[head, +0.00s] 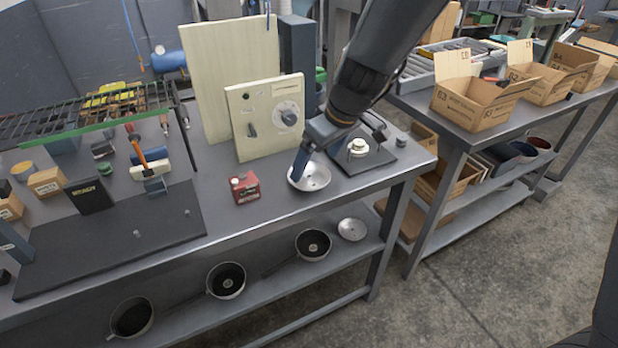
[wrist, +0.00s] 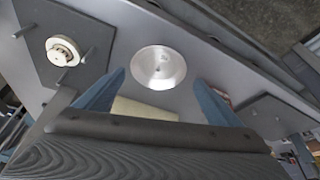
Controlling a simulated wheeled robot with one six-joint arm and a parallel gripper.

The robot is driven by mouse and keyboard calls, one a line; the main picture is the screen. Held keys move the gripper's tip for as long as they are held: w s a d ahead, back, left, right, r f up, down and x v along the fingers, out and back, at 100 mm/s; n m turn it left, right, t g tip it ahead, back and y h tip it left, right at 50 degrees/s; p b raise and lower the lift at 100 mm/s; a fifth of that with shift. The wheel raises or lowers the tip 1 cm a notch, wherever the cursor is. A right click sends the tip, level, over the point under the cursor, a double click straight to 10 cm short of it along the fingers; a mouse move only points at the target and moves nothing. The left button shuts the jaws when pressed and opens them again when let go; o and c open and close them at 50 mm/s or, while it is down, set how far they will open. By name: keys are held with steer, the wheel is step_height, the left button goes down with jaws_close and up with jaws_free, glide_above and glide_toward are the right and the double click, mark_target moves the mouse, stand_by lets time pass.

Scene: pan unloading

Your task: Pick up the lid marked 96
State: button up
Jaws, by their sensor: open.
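A round, shallow, silver metal piece that looks like a lid (head: 318,179) lies on the workbench near its front edge. It also shows in the wrist view (wrist: 150,76), ahead of my fingers. I cannot read a number on it. My gripper (head: 300,166) is just above and behind it in the head view, fingers pointing down. In the wrist view my gripper's two blue fingers (wrist: 160,80) are spread apart with nothing between them, either side of the lid. A second silver disc (head: 352,229) lies on the lower shelf; no mark is legible.
A burner plate with a pale round piece (head: 358,147) is right of the lid. A red box (head: 245,188) stands to its left, a switch panel (head: 262,115) behind. Dark pans (head: 226,281) sit on the shelf below. Cardboard boxes (head: 472,103) line the right bench.

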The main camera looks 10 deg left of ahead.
mark_target(309, 176)
steer(key=shift+p+x, duration=0.5)
steer(key=shift+x, duration=2.15)
steer(key=shift+w, duration=0.1)
steer(key=c, duration=0.8)
steer(key=shift+r, duration=0.1)
